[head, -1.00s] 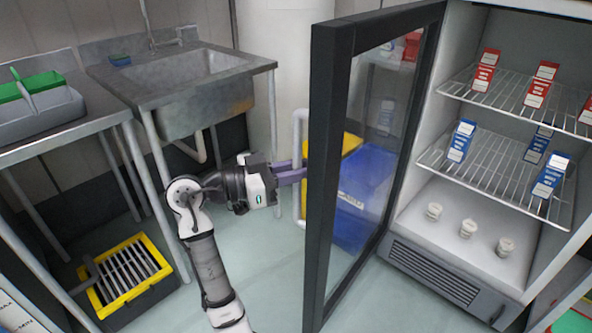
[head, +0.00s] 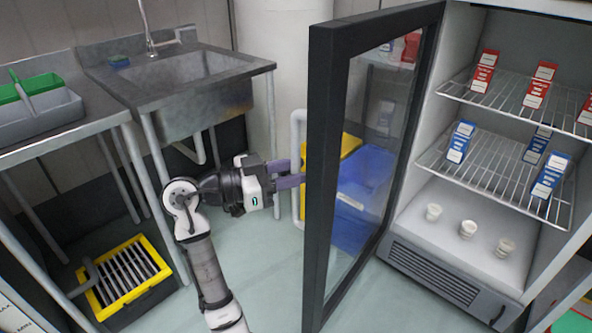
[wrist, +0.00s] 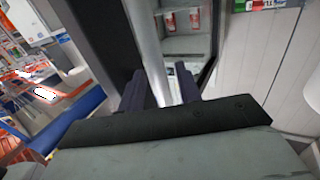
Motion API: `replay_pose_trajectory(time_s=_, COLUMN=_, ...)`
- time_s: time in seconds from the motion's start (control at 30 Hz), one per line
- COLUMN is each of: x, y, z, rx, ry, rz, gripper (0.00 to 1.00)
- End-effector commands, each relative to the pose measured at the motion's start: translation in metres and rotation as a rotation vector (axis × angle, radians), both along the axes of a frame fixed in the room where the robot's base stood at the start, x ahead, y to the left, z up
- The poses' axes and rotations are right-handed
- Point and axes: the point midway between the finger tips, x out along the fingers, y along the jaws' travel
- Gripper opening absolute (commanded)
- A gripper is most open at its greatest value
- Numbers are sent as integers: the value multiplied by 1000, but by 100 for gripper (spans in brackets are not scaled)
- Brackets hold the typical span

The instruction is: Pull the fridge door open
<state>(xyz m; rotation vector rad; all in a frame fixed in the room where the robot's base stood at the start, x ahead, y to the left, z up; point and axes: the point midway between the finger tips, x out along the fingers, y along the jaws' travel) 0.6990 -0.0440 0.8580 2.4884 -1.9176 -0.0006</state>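The fridge door (head: 321,170) has a black frame and a glass pane, and it stands wide open. Its long pale handle (head: 299,130) is on the door's left, outer face. In the wrist view the two dark purple fingers (wrist: 160,80) stand apart, one on each side of the handle (wrist: 148,45). A narrow gap shows between the handle and the right finger. The fridge (head: 440,205) interior shows on the right.
Wire shelves (head: 500,95) hold red and blue cartons, with small white cups (head: 467,229) on the fridge floor. A steel sink (head: 190,90) and counter stand left. A yellow-rimmed crate (head: 125,275) sits below. Blue and yellow bins show through the door glass. Floor between is clear.

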Motion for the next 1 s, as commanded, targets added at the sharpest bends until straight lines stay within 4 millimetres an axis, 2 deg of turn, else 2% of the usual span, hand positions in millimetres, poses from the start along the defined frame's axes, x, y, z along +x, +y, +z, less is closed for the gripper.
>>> replay_pose_trajectory(time_s=0.17, x=-7, y=30, z=0, rx=0, ry=0, rz=5, gripper=34)
replay_pose_trajectory(time_s=0.4, x=-21, y=84, z=0, rx=0, ry=-1, rz=4, gripper=34)
replay_pose_trajectory(time_s=0.6, x=-30, y=116, z=0, rx=0, ry=0, rz=2, gripper=34)
replay_pose_trajectory(time_s=0.8, x=-34, y=128, z=0, rx=0, ry=0, rz=1, gripper=34)
replay_pose_trajectory(time_s=1.0, x=-34, y=129, z=0, rx=0, ry=0, rz=1, gripper=34)
